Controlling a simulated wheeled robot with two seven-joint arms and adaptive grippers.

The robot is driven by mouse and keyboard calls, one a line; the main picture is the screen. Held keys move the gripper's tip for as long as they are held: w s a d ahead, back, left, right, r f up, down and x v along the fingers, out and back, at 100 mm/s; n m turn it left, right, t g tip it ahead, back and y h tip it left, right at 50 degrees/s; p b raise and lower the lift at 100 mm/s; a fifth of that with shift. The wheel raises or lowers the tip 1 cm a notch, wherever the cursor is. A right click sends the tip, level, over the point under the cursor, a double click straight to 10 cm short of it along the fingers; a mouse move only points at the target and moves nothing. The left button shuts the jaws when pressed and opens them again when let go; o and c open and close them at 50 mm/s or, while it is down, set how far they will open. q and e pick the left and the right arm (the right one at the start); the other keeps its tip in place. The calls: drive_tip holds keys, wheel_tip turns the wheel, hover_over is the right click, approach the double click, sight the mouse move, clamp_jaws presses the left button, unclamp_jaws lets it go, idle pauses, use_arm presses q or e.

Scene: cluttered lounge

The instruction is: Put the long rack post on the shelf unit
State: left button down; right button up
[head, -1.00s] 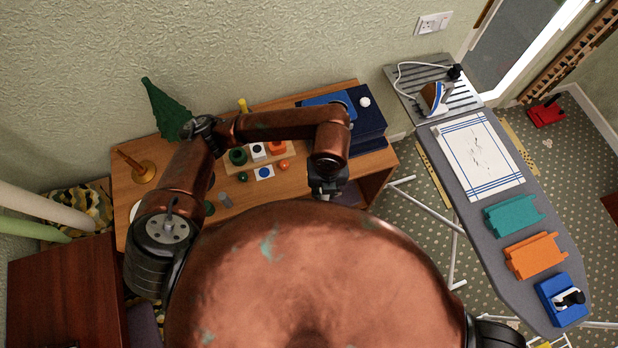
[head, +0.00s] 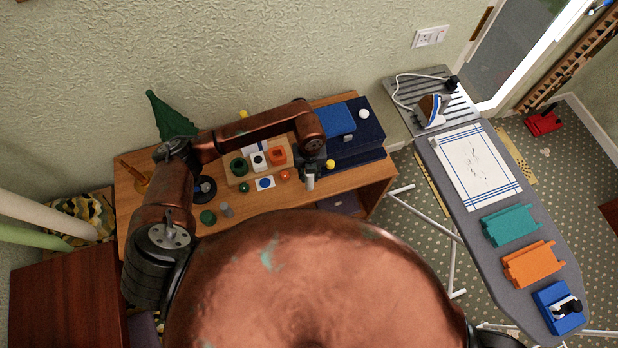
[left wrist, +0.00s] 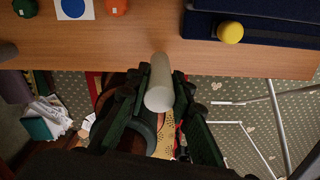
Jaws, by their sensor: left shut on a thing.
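My left gripper (head: 311,172) is shut on a pale grey cylindrical post (left wrist: 160,84), which I take to be the long rack post. In the left wrist view the post sits between the dark fingers, seen nearly end-on, and its far end overlaps the front edge of a wooden top. In the head view a short pale piece of it (head: 310,183) shows below the gripper. The wooden unit (head: 330,197), apparently the shelf unit, has a top board and open space beneath. I cannot tell whether the post touches it. My right gripper is not in view.
On the top stand a shape board (head: 238,178), a short grey post (head: 227,211), a green disc (head: 208,217), a yellow ball (head: 330,164) and dark blue boxes (head: 365,135). An ironing board (head: 505,215) stands to the right, with patterned floor between.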

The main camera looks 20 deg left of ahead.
use_arm(q)
wheel_tip(320, 180, down, 3)
drive_tip(key=shift+a+f+p, duration=0.1)
drive_tip(key=shift+f+p, duration=0.05)
drive_tip(key=shift+p, duration=0.3)
drive_tip(key=shift+f, duration=0.1)
drive_tip(key=shift+w, duration=0.1)
drive_tip(key=shift+f, duration=0.15)
drive_tip(key=c, duration=1.7)
unclamp_jaws()
